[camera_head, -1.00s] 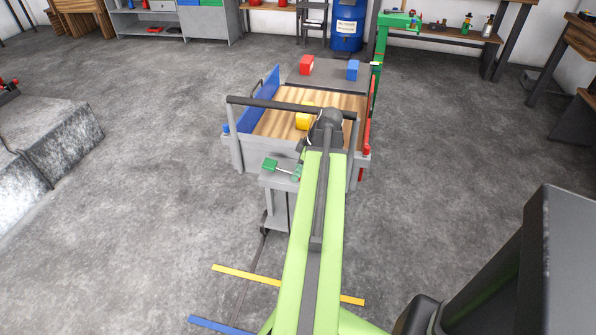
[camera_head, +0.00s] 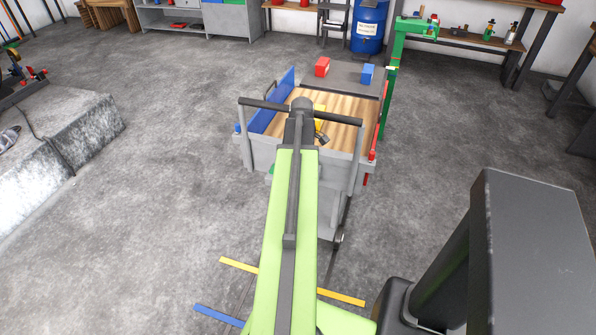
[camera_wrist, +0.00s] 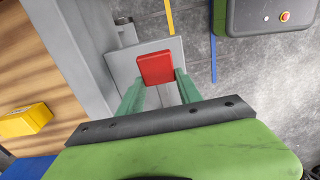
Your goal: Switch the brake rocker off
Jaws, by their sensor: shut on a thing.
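The brake rocker is a red square piece (camera_wrist: 156,67) on a grey plate (camera_wrist: 122,62) in the wrist view. My gripper (camera_wrist: 159,79) has two green fingers, one along each side of the red piece, and is shut on it. The exact contact at the fingertips is hard to make out. In the head view my arm hides the rocker and most of its grey stand (camera_head: 327,223) at the near end of the cart.
The cart has a wooden deck (camera_head: 345,115), a grey handle rail (camera_head: 265,104) and a blue side board (camera_head: 283,88). A yellow block (camera_wrist: 24,120) lies on the deck. Red (camera_head: 322,66) and blue (camera_head: 367,73) blocks stand beyond.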

